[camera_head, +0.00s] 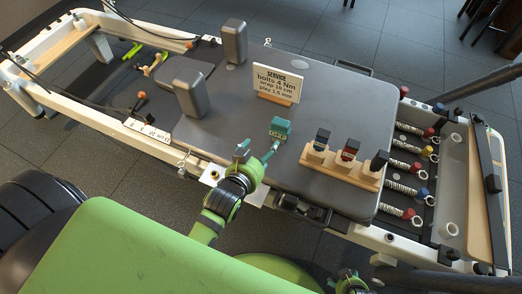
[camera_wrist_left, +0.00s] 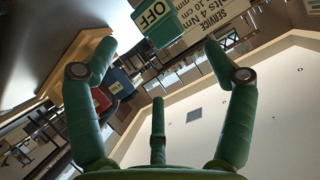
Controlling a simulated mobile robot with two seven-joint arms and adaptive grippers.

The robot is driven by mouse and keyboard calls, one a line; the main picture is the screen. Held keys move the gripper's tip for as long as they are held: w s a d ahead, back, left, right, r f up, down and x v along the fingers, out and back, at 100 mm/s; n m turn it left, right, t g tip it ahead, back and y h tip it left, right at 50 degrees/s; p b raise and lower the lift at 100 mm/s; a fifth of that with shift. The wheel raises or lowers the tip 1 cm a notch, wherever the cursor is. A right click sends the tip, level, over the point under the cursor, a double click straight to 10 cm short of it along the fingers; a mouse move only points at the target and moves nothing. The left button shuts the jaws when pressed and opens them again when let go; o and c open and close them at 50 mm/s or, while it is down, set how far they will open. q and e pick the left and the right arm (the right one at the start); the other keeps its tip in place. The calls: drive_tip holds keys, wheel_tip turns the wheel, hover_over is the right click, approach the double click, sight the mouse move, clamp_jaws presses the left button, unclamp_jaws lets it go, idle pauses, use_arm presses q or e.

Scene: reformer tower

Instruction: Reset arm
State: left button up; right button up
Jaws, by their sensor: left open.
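My left gripper (camera_head: 259,150) is over the near edge of the reformer's dark grey carriage (camera_head: 235,150). Its green fingers are spread apart with nothing between them, and they also show open in the left wrist view (camera_wrist_left: 150,70). A small teal block (camera_head: 280,127) stands on the carriage just past the fingertips. In the left wrist view a teal tag reading OFF (camera_wrist_left: 156,18) shows beyond the fingers, apart from them. My right gripper cannot be made out; only a bit of green and dark arm shows at the bottom edge.
A SERVICE sign (camera_head: 277,84) stands behind the teal block. Coloured springs (camera_head: 405,165) lie at the right end. Two grey shoulder rests (camera_head: 190,95) rise at the left.

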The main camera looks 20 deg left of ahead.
idle(0.4)
use_arm(q)
drive_tip(key=s+a+g, duration=0.2)
drive_tip(key=s+g, duration=0.3)
drive_tip(key=s, duration=0.4)
drive_tip(key=s+a+g, duration=0.2)
drive_tip(key=s+g, duration=0.3)
drive_tip(key=s, duration=0.4)
wheel_tip(320, 180, down, 28)
drive_tip(key=s+a+r+g+p, duration=0.1)
drive_tip(key=s+r+p, duration=0.4)
drive_tip(key=s+p, duration=0.3)
drive_tip(key=s+a+r+p, duration=0.1)
drive_tip(key=s+r+p, duration=0.3)
drive_tip(key=s+p, duration=0.5)
drive_tip(key=shift+r+g+p, duration=0.4)
drive_tip(key=shift+p, duration=0.75)
use_arm(e)
drive_tip(key=s+d+r+g, duration=0.1)
drive_tip(key=s+r, duration=0.4)
drive_tip(key=s, duration=0.3)
drive_tip(key=s+d+r+g, duration=0.1)
drive_tip(key=s+r, duration=0.3)
drive_tip(key=s, duration=0.4)
drive_tip(key=shift+d+r, duration=0.15)
drive_tip(key=shift+r, duration=0.2)
